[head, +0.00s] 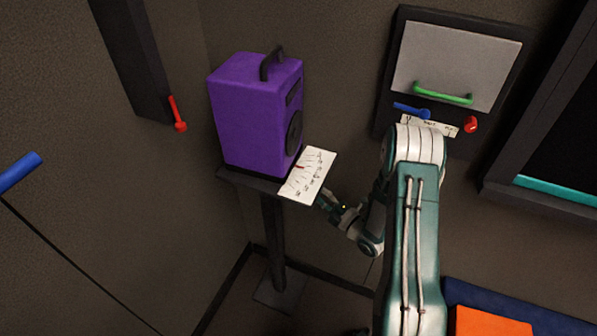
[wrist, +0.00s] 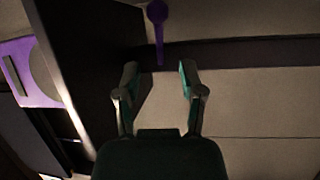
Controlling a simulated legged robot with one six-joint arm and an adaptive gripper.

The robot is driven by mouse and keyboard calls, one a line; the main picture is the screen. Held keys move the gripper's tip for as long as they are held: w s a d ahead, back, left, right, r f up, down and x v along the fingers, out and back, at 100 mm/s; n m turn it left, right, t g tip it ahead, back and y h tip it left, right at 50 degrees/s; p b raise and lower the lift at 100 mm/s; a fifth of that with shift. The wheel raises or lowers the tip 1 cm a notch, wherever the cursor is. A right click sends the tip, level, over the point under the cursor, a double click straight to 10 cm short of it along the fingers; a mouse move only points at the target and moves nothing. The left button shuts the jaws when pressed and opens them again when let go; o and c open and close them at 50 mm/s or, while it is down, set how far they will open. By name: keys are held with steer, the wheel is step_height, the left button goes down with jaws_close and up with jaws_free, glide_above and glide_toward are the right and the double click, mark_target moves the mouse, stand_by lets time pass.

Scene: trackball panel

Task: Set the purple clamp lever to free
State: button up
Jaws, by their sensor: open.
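The purple clamp lever (wrist: 158,38) shows at the top middle of the wrist view, with a round knob above a thin shaft that points down toward my gripper. My gripper (wrist: 159,75) is open and empty, and the lever's lower tip lies just beyond the gap between its fingertips. I cannot tell how far apart they are in depth. In the head view my gripper (head: 325,202) is beside the lower right edge of the white scale card. I cannot make out the lever there, nor any markings for its positions.
A purple speaker (head: 250,115) stands on a dark pedestal (head: 272,240) with a white scale card (head: 308,177). A grey panel (head: 455,60) with a green handle (head: 443,95), blue lever (head: 411,110) and red knob (head: 471,124) is on the wall. A red lever (head: 178,115) hangs left.

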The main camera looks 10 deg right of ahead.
steer(key=x, duration=0.9)
steer(key=shift+w+a, duration=0.2)
steer(key=shift+a, duration=0.05)
steer(key=shift+c, duration=0.3)
